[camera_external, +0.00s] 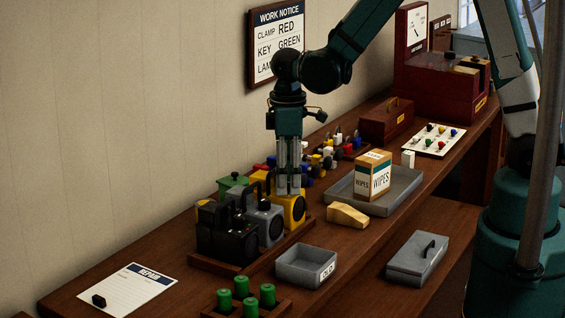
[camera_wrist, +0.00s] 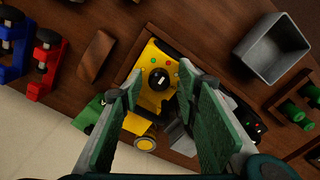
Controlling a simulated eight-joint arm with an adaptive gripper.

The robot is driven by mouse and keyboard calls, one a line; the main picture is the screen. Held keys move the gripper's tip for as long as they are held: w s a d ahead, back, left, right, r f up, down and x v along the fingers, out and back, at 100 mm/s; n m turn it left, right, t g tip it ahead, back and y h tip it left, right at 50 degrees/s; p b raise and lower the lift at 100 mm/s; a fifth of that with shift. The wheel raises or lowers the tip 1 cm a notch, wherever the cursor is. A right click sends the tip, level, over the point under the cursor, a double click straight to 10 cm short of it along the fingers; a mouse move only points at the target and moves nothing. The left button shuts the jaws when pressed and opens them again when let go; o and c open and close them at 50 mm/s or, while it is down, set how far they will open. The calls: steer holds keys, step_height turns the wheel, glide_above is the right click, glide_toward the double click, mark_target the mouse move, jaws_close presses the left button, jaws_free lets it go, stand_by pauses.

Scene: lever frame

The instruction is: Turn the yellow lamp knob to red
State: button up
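The yellow lamp (camera_external: 294,212) stands in a row of lamps on a wooden tray, beside a grey one. In the wrist view the yellow lamp (camera_wrist: 148,65) shows a round black knob (camera_wrist: 159,79) with a pale mark and small coloured dots around it. My gripper (camera_external: 290,191) points down above the yellow lamp, its fingertips close to the lamp's top. In the wrist view my gripper (camera_wrist: 160,86) is open, with one green-padded finger on each side of the knob. I see nothing held. Whether a finger touches the lamp I cannot tell.
Black (camera_external: 226,234), grey (camera_external: 265,222) and green (camera_external: 233,183) lamps crowd the yellow one. A grey bin (camera_external: 306,266) and a wooden block (camera_external: 347,215) stand nearby. My arm partly covers the wall notice (camera_external: 277,30); its lamp line is cut off.

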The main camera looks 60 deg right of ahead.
mark_target(288, 182)
steer(key=shift+m+p, duration=0.4)
steer(key=shift+m, duration=0.1)
steer(key=shift+r+m+p, duration=0.1)
steer(key=shift+m+p, duration=1.15)
steer(key=shift+m, duration=0.35)
step_height(288, 182, up, 8)
steer(key=shift+f, duration=0.1)
steer(key=shift+s+d+r+m+t+b, duration=0.5)
steer(key=shift+s+d+r+t+b, duration=0.95)
steer(key=shift+s+r+b, duration=1.8)
steer(key=s+d+r+m+t+b, duration=0.1)
steer(key=s+t+b, duration=0.3)
steer(key=s, duration=1)
steer(key=shift+s+d+r, duration=0.15)
steer(key=shift+d+r, duration=0.2)
steer(key=shift+d, duration=0.3)
steer(key=shift+s, duration=0.15)
